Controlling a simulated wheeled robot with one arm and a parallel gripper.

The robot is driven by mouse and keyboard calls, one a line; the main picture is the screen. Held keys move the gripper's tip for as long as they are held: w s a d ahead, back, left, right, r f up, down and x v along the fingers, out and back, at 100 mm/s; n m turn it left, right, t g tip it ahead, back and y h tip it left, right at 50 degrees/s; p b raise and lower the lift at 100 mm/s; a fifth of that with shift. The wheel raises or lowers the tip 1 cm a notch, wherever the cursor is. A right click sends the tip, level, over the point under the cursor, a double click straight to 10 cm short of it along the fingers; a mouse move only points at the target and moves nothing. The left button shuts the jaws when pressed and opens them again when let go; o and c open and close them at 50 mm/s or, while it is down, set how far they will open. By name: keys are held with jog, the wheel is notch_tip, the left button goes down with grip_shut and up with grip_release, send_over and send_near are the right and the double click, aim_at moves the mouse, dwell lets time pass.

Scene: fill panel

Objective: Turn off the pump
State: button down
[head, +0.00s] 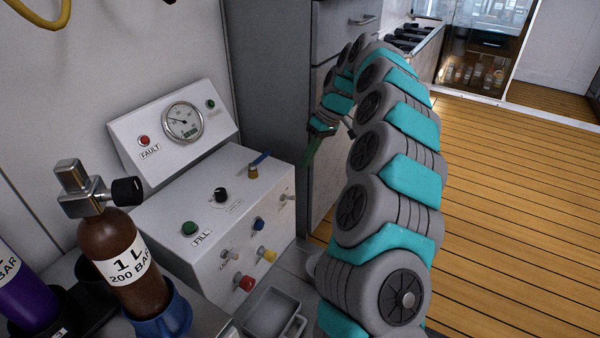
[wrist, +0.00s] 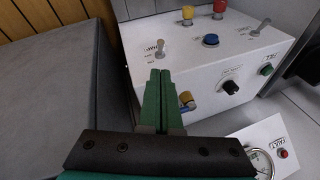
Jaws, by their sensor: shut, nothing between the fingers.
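The white fill panel (head: 205,215) stands on the bench in the head view. A small metal toggle switch (head: 287,197) is at its right end; it also shows in the wrist view (wrist: 160,48), with a label too small to read surely. A second toggle (head: 230,255) is further left on the front, also in the wrist view (wrist: 263,26). I cannot tell for sure which one is the pump's. My gripper (head: 309,160) is shut and empty to the right of the panel. In the wrist view its green fingertips (wrist: 160,75) point at the first toggle, apparently apart from it.
A blue-handled brass valve (head: 257,165) is close to the fingers. A grey cabinet (head: 265,70) stands behind.

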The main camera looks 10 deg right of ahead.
aim_at(289, 198)
jog(key=b+x, duration=0.1)
jog(key=x, duration=0.8)
jog(key=shift+f, duration=0.25)
jog(key=shift+s+a+f, duration=0.1)
jog(key=shift+a, duration=0.1)
